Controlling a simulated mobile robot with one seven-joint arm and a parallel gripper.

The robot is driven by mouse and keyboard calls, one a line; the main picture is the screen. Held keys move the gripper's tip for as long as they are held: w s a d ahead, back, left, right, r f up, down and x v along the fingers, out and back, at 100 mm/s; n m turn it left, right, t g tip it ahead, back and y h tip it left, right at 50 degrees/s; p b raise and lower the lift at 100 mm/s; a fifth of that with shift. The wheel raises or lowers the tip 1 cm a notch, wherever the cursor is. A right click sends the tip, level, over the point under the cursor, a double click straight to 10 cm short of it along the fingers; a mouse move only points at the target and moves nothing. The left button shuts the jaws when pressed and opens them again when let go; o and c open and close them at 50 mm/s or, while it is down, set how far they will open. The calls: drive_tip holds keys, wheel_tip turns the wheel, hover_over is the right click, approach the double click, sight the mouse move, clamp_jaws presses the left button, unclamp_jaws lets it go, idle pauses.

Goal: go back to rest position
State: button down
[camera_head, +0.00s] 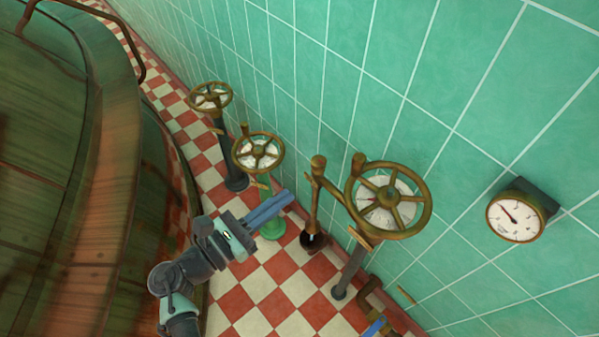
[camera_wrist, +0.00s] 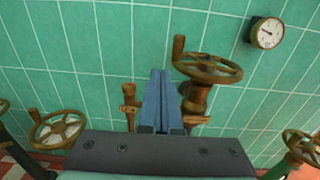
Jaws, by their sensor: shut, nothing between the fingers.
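My gripper (camera_head: 270,209) is shut and empty, its blue fingers pressed together. In the head view it points up and right, toward the green tiled wall. In the wrist view the gripper (camera_wrist: 160,95) stands upright in the middle, in front of the wall. A brass handwheel (camera_wrist: 208,68) with a knob shows just right of the fingers there. In the head view the large handwheel (camera_head: 388,199) stands to the right of my gripper. I cannot tell whether the fingers touch anything; they appear apart from the wheels.
Two more handwheels (camera_head: 258,152) (camera_head: 210,97) stand on posts along the wall. A lever (camera_head: 316,190) stands between my gripper and the large wheel. A round gauge (camera_head: 515,217) is on the wall. A big copper kettle (camera_head: 50,190) fills the left. Checkered floor (camera_head: 265,295) is open below my gripper.

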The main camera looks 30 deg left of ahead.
drive_tip(key=shift+s+a, duration=0.2)
drive_tip(key=shift+s, duration=0.15)
